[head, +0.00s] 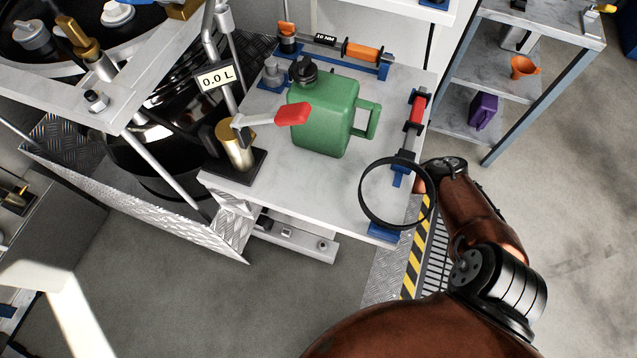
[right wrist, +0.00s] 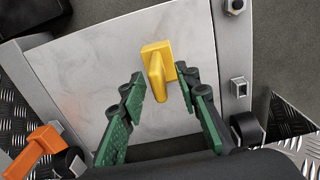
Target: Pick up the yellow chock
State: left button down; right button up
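The yellow chock (right wrist: 158,60) shows in the right wrist view, at the upper middle of a pale grey marbled panel. It has a flat block and a part that points toward the camera. My right gripper (right wrist: 161,84) is open, with a green-padded finger on each side of the chock. The chock's near end reaches between the fingertips, and a gap shows on both sides. I cannot make out the chock or the right gripper in the head view. My left gripper is in neither view.
In the head view, a bench (head: 265,165) holds a green jerrycan (head: 325,115), a red-handled lever (head: 290,115) and a black ring (head: 364,208) at its right edge. A shelf (head: 510,72) stands at upper right. An orange part (right wrist: 35,150) shows at lower left in the wrist view.

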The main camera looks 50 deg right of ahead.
jog(key=shift+c, duration=0.5)
grip_shut()
dwell(0.3)
